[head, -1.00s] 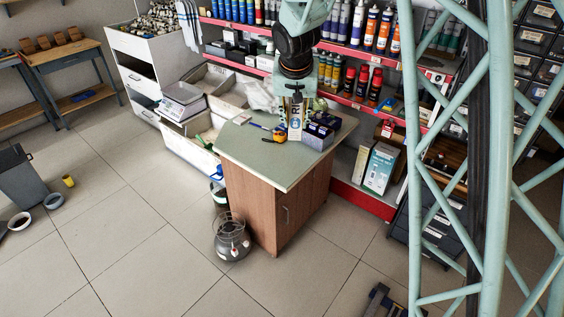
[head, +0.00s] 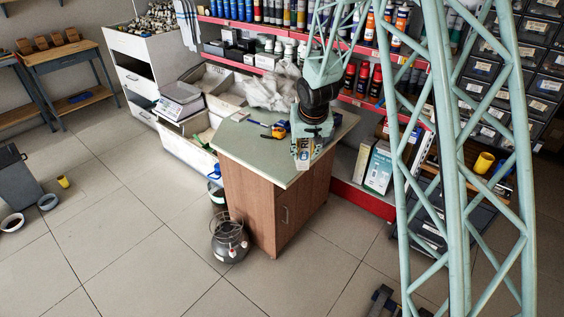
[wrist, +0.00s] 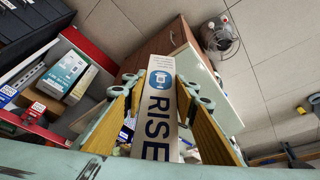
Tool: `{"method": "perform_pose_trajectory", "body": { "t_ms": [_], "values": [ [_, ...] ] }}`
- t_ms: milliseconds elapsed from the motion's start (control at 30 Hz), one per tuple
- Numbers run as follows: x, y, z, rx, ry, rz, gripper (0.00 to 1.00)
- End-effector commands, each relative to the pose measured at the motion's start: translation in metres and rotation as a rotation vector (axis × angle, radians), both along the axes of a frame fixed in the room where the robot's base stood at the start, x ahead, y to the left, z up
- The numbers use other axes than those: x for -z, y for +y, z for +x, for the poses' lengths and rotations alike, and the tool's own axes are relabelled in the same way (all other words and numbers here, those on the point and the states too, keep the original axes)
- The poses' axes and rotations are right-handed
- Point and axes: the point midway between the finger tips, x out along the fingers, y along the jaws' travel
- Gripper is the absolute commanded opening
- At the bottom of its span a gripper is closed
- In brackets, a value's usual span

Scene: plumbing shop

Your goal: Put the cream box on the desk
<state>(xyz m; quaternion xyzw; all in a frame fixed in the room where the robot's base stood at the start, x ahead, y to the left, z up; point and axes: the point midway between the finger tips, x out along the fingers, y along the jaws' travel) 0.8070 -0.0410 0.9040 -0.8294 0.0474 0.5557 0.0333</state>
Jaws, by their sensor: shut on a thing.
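The cream box (wrist: 161,105), with blue "RISE" lettering and a round blue emblem, is between the yellow-padded fingers of my gripper (wrist: 156,112) in the wrist view. My gripper is shut on it. In the head view, my gripper (head: 303,150) and the tilted cream box (head: 304,162) are over the front right part of a green-topped wooden cabinet desk (head: 243,147). The desk also shows behind the box in the wrist view (wrist: 228,112). I cannot tell whether the box touches the desktop.
A tape measure (head: 279,129) and small tools lie on the desktop; its left front is clear. Red shelves with bottles stand behind. A wooden workbench (head: 60,55) is at the far left. A round grey heater-like object (head: 230,240) stands on the floor by the desk.

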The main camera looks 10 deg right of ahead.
Motion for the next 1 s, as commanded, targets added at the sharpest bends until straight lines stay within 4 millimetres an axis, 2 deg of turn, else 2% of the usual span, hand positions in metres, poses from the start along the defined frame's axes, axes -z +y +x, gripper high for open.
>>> {"method": "perform_pose_trajectory", "body": {
  "t_ms": [33, 233, 733, 1000],
  "values": [
    [0.013, -0.003, -0.001, -0.006, 0.002, 0.000, 0.13],
    [0.030, -0.008, -0.001, -0.027, -0.003, -0.003, 0.13],
    [0.031, -0.007, 0.002, -0.029, -0.004, -0.003, 0.13],
    [0.032, 0.002, 0.028, -0.030, -0.006, -0.002, 0.13]
  ]
}}
